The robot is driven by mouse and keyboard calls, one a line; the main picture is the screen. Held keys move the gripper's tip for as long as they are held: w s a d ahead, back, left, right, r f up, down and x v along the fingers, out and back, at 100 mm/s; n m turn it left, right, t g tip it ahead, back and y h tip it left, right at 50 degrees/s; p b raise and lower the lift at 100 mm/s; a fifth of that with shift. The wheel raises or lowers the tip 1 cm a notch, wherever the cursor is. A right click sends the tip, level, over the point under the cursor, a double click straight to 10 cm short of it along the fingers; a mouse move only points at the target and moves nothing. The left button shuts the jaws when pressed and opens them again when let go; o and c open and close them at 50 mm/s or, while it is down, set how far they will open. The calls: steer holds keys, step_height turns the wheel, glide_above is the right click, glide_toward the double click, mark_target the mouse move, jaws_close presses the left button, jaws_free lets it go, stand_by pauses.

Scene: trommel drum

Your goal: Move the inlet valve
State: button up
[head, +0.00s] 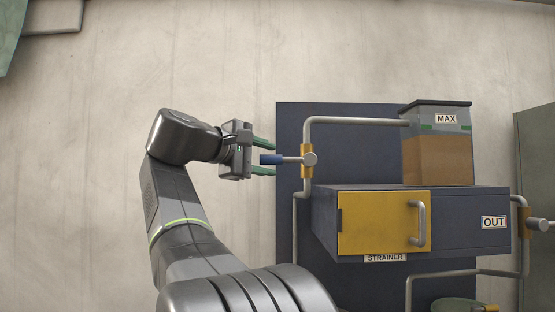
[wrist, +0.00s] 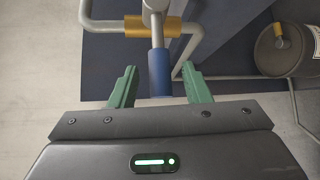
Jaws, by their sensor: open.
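The inlet valve has a blue-gripped lever (head: 270,159) on a grey hub (head: 310,159) with a yellow valve body (head: 307,170), set in the grey pipe. The lever points left, toward my gripper (head: 264,157). In the wrist view the blue grip (wrist: 159,73) lies between the green fingers of my gripper (wrist: 159,88), with a gap on each side. My gripper is open, one finger above and one below the lever in the head view. I see no contact between the fingers and the lever.
The pipe (head: 350,120) runs to a tank marked MAX (head: 437,150) with brown contents. Below is a strainer box with a yellow door (head: 383,223). An outlet valve (head: 540,224) is at the far right. A drum (wrist: 285,48) shows in the wrist view. The left wall side is clear.

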steer(key=shift+p+x, duration=0.3)
steer(key=shift+x, duration=1.7)
jaws_close()
